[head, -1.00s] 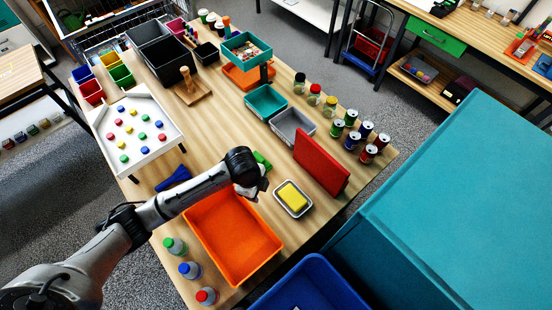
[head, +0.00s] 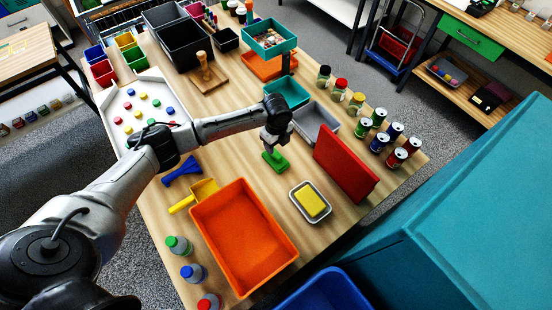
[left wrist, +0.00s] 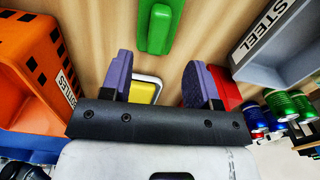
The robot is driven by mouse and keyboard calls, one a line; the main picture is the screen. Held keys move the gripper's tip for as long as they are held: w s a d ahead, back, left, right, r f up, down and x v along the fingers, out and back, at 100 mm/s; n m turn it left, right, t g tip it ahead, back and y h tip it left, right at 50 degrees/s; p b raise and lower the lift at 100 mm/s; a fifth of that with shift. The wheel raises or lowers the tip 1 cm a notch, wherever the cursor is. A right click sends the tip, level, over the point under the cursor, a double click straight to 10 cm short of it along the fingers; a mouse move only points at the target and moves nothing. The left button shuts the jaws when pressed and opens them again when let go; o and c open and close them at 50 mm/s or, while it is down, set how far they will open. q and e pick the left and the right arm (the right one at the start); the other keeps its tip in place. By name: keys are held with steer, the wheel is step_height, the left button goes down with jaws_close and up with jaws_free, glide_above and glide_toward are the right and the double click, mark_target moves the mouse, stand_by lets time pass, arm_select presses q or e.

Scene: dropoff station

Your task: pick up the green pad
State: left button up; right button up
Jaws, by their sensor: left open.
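The green pad (head: 275,160) lies on the wooden table, between the orange bin and the grey bin, with a raised green part on top. It also shows at the top of the left wrist view (left wrist: 160,25). My left gripper (head: 273,147) is right by the pad in the head view, pointing down. In the left wrist view its two purple-grey fingers (left wrist: 160,80) are spread, with nothing held between them; the pad shows beyond the fingertips, apart from them. My right gripper is not in view.
An orange bin (head: 240,245), a tray with a yellow sponge (head: 313,201), an upright red panel (head: 345,165) and a grey bin (head: 317,127) stand around the pad. A yellow scoop (head: 195,195) and a blue item (head: 182,171) lie left. Bare wood surrounds the pad.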

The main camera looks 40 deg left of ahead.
mark_target(275, 153)
arm_select(q)
steer(key=shift+s+f, duration=0.15)
steer(key=shift+f, duration=3.25)
steer(key=shift+c, duration=0.4)
steer(key=c, duration=0.9)
